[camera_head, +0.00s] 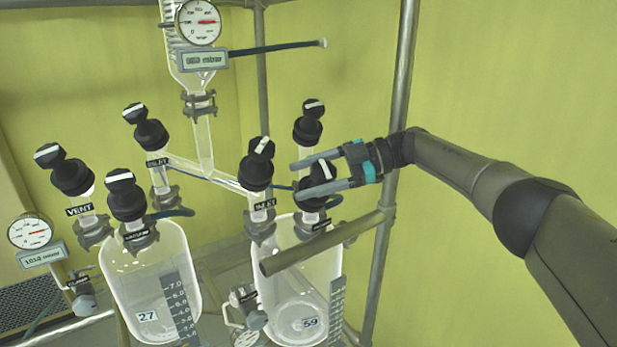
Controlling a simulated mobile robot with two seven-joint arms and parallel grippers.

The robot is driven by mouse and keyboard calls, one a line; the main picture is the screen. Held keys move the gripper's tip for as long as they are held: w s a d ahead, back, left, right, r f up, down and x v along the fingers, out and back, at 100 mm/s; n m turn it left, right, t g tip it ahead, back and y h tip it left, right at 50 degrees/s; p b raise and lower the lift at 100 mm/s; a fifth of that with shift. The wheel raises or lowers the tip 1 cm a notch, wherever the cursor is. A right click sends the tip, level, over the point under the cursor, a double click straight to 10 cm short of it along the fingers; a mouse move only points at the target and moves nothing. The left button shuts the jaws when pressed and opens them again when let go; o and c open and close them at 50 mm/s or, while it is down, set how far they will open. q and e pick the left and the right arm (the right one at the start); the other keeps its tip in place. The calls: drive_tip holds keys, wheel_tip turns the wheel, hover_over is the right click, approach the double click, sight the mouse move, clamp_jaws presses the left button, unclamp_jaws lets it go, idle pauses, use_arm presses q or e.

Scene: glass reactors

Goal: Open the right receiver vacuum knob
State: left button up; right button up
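The right receiver is a clear glass vessel (283,285) marked 59, with several black knobs on its top. The front-right knob (318,172) has a white bar on its cap and a label below it that I cannot fully read; it appears to be the vacuum knob. My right gripper (297,179) comes in from the right and is open. Its two fingers lie on either side of this knob's cap in the picture; I cannot tell whether they touch it. The lower finger hides part of the knob. My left gripper is not in view.
The inlet knob (257,165) stands left of the fingers, and another black knob (308,125) stands just behind them. A grey metal rail (320,243) crosses in front of the vessel. An upright pole (404,70) stands behind my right wrist. The left receiver (150,270) is further left.

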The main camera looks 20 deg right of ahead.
drive_tip(key=o, duration=0.3)
drive_tip(key=shift+r, duration=0.55)
wheel_tip(320, 180, up, 19)
drive_tip(key=p, duration=0.2)
drive_tip(key=shift+p, duration=0.3)
